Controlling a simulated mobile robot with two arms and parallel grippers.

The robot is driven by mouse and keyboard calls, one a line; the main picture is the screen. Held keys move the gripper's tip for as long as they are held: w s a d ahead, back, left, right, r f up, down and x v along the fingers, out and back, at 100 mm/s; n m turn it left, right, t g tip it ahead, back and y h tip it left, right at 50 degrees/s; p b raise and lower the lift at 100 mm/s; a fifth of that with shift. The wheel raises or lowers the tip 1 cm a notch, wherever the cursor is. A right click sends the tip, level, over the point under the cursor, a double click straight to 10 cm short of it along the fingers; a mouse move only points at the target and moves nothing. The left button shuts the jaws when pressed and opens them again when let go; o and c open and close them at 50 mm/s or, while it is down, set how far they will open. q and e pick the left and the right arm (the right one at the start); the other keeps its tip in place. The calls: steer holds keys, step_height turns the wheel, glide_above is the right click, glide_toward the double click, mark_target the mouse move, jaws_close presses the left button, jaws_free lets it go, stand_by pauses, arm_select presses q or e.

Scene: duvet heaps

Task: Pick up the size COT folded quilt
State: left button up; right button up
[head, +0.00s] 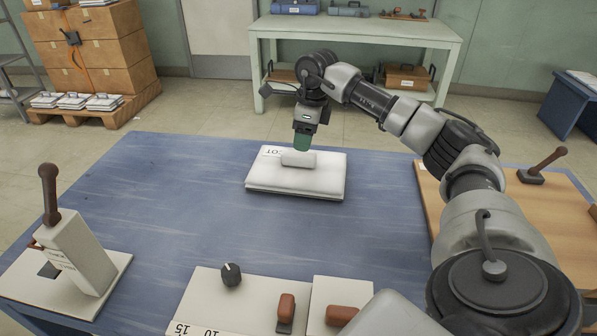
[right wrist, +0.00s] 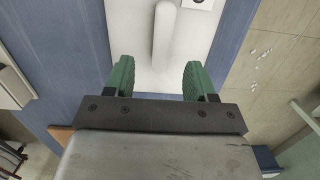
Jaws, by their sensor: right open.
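The white folded quilt (head: 320,181) lies flat on the blue table, with COT printed at its far left corner. A raised white roll-like handle (head: 298,159) lies across its top. My right gripper (head: 303,146), with green fingers, points down above the quilt's far side, close to the handle. In the right wrist view my right gripper (right wrist: 157,72) is open and empty, with the white quilt (right wrist: 128,30) beyond its fingers. The handle (right wrist: 164,35) shows there ahead of the gap between the fingers. My left gripper is not in view.
The blue table (head: 150,200) is bare left of the quilt. A lever device (head: 75,250) stands at its left edge, and a control panel (head: 215,305) with a knob sits at the front. A wooden board (head: 530,205) with a lever lies at the right.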

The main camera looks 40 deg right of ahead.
mark_target(299, 154)
steer(key=f, duration=0.2)
steer(key=w+f, duration=0.1)
steer(key=f, duration=0.3)
steer(key=shift+w+a, duration=0.15)
steer(key=shift+a, duration=0.15)
steer(key=shift+f, duration=0.2)
steer(key=c, duration=1)
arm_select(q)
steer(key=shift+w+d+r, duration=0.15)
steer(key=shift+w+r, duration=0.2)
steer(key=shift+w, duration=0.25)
arm_select(e)
jaws_close()
steer(key=shift+r, duration=0.15)
